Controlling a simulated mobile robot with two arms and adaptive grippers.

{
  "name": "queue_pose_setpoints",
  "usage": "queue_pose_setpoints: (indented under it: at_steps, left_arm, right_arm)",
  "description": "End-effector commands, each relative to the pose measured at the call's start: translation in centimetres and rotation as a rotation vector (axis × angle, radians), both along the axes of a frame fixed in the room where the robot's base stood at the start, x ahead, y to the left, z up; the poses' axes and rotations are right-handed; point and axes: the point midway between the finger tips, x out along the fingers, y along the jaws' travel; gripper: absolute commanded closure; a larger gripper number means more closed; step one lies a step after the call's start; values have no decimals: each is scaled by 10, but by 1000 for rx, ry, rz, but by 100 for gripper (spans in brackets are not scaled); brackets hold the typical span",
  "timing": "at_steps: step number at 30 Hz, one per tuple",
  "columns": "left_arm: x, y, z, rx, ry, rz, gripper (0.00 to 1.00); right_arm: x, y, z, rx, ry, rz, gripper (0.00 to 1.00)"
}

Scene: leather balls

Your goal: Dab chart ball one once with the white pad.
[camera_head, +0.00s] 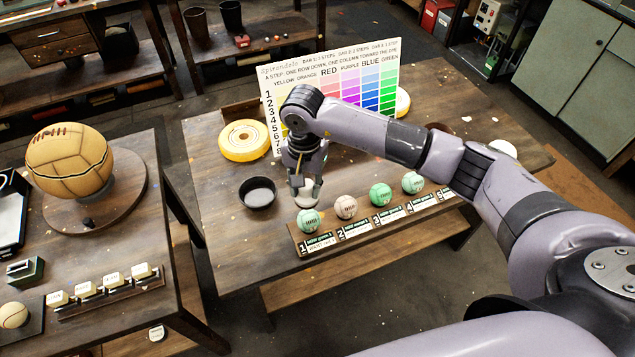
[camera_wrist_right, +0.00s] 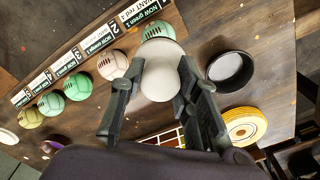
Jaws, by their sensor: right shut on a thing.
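My right gripper (camera_head: 304,188) is shut on a round white pad (camera_head: 304,201), which also shows large between the fingers in the right wrist view (camera_wrist_right: 162,78). The pad is just behind chart ball one (camera_head: 308,222), a pale green ball at the left end of the rack. In the right wrist view the pad overlaps the lower part of ball one (camera_wrist_right: 158,30); I cannot tell whether they touch. The label by ball one seems to read "NOW green 1, WANT red 4". My left gripper is not in view.
A pinkish-white ball (camera_head: 345,207) and green balls (camera_head: 381,194) follow along the rack. A dark bowl (camera_head: 258,193) stands left of my gripper. A colour chart (camera_head: 365,85) and a yellow round pad (camera_head: 244,139) are behind. A large tan ball (camera_head: 69,160) stands on the left table.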

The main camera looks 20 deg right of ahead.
Motion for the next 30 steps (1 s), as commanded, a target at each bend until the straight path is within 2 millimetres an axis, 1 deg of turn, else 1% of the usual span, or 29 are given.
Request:
queue_pose_setpoints:
  at_steps: [1,5,9,12,16,19,24,30]
  left_arm:
    - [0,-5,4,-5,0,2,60]
    - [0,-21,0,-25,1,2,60]
    - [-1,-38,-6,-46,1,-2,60]
    - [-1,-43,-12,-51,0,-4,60]
    - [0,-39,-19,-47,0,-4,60]
    - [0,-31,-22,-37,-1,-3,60]
    - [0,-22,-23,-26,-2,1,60]
    - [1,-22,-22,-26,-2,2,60]
  right_arm:
    - [2,0,0,-2,3,-19,93]
    - [3,0,-10,-5,3,-33,93]
    - [2,0,-24,-4,5,-31,93]
    - [2,0,-38,-5,6,-30,93]
    - [3,1,-55,-3,4,-29,93]
    - [2,0,-64,-4,5,-28,93]
    - [3,0,-67,-4,2,-28,93]
    - [3,0,-67,-4,2,-28,93]
